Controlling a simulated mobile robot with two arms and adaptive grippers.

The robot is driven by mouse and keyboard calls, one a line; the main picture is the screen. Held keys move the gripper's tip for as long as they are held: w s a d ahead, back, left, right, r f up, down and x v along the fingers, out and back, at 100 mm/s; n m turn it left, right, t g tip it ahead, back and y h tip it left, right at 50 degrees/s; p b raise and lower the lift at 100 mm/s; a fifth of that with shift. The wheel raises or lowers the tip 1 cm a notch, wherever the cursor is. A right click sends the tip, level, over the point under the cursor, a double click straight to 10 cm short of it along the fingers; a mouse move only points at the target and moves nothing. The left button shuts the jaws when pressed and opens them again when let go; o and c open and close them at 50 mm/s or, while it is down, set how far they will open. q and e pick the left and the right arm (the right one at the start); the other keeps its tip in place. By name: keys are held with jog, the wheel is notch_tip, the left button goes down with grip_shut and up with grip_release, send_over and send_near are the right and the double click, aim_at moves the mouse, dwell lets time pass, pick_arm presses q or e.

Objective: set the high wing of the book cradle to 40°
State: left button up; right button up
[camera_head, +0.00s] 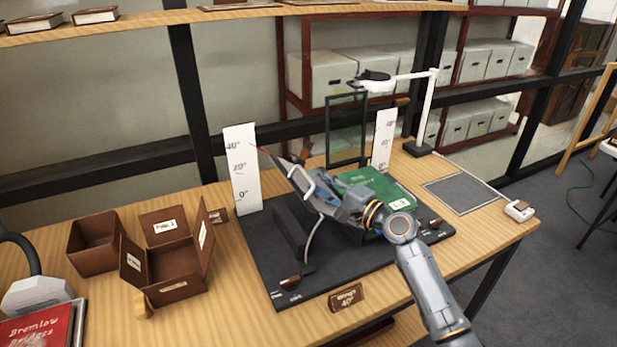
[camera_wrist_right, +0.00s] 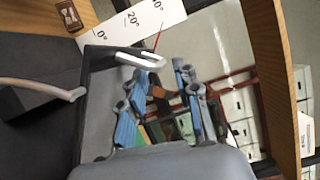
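The book cradle stands on a dark base (camera_head: 262,250). Its left wing (camera_head: 284,172) is raised and tilted, with a white handle (camera_head: 303,186) that also shows in the wrist view (camera_wrist_right: 125,55). A thin red pointer (camera_head: 265,151) at the wing's edge lies close to the 40° mark of the left white scale (camera_head: 240,170); the exact reading is too small to tell. A green book (camera_head: 375,187) lies on the right side, partly behind my arm. My right gripper (camera_head: 325,188) is by the handle, its blue-padded fingers (camera_wrist_right: 165,85) apart; contact is unclear. My left gripper is out of view.
A brown plaque (camera_head: 346,297) reads 40° at the front. Brown boxes (camera_head: 172,265) and a red book (camera_head: 38,330) occupy the left. A glass panel (camera_head: 346,130) and white lamp (camera_head: 432,115) stand behind. A grey mat (camera_head: 462,193) lies bare on the right.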

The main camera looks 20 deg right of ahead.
jog(key=v, duration=0.7)
jog(key=shift+s, duration=0.25)
jog(key=shift+d, duration=0.15)
